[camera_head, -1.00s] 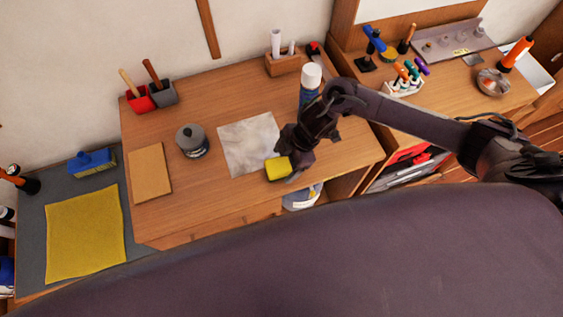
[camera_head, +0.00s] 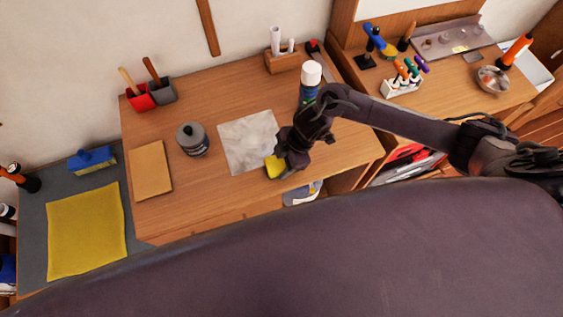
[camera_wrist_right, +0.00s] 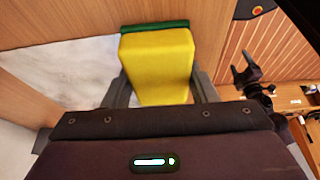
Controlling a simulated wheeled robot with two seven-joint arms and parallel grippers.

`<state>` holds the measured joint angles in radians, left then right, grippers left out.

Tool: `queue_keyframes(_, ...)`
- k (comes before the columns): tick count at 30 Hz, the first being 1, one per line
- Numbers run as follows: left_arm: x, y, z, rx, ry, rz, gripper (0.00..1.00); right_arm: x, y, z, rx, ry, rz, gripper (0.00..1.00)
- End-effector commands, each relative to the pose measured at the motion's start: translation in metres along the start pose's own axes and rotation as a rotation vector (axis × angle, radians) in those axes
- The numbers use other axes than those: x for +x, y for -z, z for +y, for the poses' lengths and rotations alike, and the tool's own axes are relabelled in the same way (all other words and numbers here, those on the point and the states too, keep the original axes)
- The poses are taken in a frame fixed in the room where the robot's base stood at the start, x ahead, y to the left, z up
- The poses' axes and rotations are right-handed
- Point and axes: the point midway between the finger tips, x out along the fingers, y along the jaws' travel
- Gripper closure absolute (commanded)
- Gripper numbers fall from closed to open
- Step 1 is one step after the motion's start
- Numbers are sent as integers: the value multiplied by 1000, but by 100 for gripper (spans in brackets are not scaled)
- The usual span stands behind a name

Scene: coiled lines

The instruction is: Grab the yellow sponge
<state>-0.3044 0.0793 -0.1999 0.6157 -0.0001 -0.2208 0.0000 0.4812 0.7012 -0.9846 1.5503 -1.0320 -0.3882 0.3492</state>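The yellow sponge (camera_head: 273,168) lies near the front edge of the wooden desk (camera_head: 215,197), next to the grey-white sheet. In the head view my right gripper (camera_head: 284,164) is at its right and covers part of it. In the right wrist view the sponge (camera_wrist_right: 156,62), with a green layer at its far edge, sits between the two fingers of my right gripper (camera_wrist_right: 160,88). The fingers are close to its sides; whether they press on it is not clear. My left gripper is not in view.
A blue-and-white spray can (camera_head: 311,80) stands behind my right arm. A grey canister (camera_head: 192,141) and a tan board (camera_head: 150,171) are to the left. A yellow cloth (camera_head: 87,232) lies on the dark surface at far left.

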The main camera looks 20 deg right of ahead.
Motion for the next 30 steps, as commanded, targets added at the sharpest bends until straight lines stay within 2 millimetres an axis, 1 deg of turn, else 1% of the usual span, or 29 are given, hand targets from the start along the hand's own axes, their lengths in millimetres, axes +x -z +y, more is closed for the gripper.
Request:
queue_keyframes(1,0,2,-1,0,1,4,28,0,0,0,0,0,0,65)
queue_keyframes(2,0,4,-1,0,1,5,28,0,0,0,0,0,0,69)
queue_keyframes(6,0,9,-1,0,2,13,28,0,0,0,0,0,0,69)
queue_keyframes(11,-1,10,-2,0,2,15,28,-2,1,0,-1,-1,0,69)
queue_keyframes(14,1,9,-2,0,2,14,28,-8,4,1,-2,-2,2,69)
queue_keyframes(17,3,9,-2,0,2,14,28,-20,8,2,-3,-3,1,69)
queue_keyframes(20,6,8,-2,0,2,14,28,-42,18,4,-6,-6,3,69)
queue_keyframes(27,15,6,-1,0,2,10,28,-112,46,6,-7,-9,-1,69)
queue_keyframes(30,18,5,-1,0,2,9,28,-137,57,6,-6,-8,-1,69)
